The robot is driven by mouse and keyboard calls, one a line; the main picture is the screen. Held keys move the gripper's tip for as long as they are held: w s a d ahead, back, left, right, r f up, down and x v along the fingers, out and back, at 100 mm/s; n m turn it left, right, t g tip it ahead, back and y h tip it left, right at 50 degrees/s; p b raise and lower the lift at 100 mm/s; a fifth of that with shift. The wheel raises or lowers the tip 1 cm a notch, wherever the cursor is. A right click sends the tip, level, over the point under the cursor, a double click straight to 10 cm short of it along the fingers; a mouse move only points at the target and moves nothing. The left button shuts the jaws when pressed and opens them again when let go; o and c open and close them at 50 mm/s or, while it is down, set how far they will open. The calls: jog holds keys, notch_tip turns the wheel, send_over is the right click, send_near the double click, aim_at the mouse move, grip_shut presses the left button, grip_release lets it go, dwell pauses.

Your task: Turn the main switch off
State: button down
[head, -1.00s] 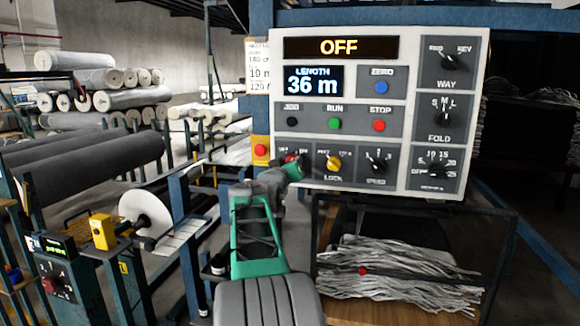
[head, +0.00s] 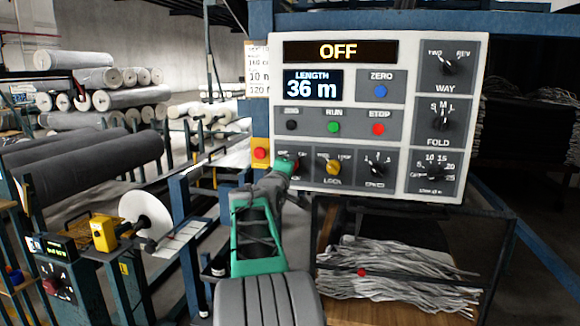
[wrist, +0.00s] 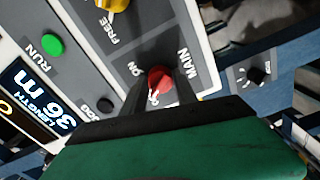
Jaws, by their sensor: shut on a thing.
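The main switch is a small red knob (wrist: 160,79) under the "ON" and above the "MAIN" lettering on the grey control panel (head: 262,110). My gripper (head: 287,165) is at the panel's lower left corner and hides most of the switch in the head view. In the wrist view my gripper's two dark fingers (wrist: 158,88) stand on either side of the red knob, shut on it. The panel's top display (head: 338,51) reads "OFF".
A yellow lock knob (head: 333,167) and a black speed knob (head: 376,169) sit right of the switch. A red button on a yellow box (head: 260,153) is close on the left. A wire rack of grey strands (head: 400,275) stands below the panel.

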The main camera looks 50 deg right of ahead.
jog(key=shift+n+p, duration=0.35)
jog(key=shift+n, duration=0.95)
jog(key=shift+f, duration=0.1)
jog(key=c, duration=1)
grip_release()
jog(key=shift+o, duration=0.2)
jog(key=b+v, duration=0.1)
jog(key=v, duration=0.7)
